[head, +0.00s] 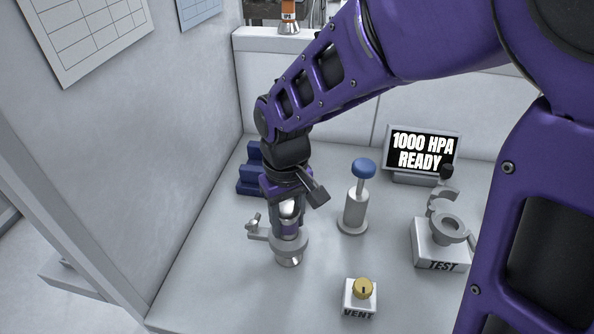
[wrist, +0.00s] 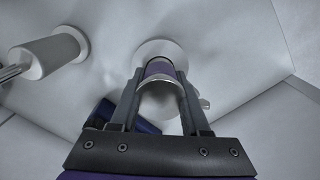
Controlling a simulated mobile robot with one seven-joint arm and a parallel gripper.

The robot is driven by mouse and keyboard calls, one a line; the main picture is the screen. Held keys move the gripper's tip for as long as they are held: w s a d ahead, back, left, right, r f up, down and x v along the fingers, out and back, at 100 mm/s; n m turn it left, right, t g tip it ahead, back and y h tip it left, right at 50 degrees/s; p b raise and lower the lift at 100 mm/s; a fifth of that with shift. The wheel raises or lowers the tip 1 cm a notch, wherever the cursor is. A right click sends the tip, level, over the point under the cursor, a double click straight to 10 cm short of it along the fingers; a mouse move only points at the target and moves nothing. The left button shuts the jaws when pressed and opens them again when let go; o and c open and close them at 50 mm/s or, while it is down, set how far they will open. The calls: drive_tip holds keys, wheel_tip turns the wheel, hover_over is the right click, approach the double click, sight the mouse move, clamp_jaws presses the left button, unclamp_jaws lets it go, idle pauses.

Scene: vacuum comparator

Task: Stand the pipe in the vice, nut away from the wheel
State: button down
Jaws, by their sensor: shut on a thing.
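My gripper (head: 289,222) points down, shut on the pipe (head: 289,229), an upright metal piece with a purple band. The fingers also show around it in the wrist view (wrist: 160,95), where the purple band (wrist: 159,68) is between them. A grey ring (head: 292,246) surrounds the pipe's lower part, with a side lug and a small nut (head: 254,221) pointing left. Whether the pipe's foot (head: 289,261) touches the bench is unclear. A blue stepped block (head: 249,172), possibly the vice, stands behind my gripper, partly hidden by it. I cannot clearly identify the wheel.
Right of my gripper stands a grey post with a blue knob (head: 354,205). Farther right is the TEST block (head: 441,257) with an open clamp. A VENT knob (head: 362,289) stands in front. The screen (head: 421,150) reads 1000 HPA READY. A wall is left; the front-left bench is clear.

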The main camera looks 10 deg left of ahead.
drive_tip(key=shift+r, duration=0.15)
drive_tip(key=shift+r+p, duration=3.4)
drive_tip(key=shift+r, duration=0.55)
drive_tip(key=shift+f, duration=0.1)
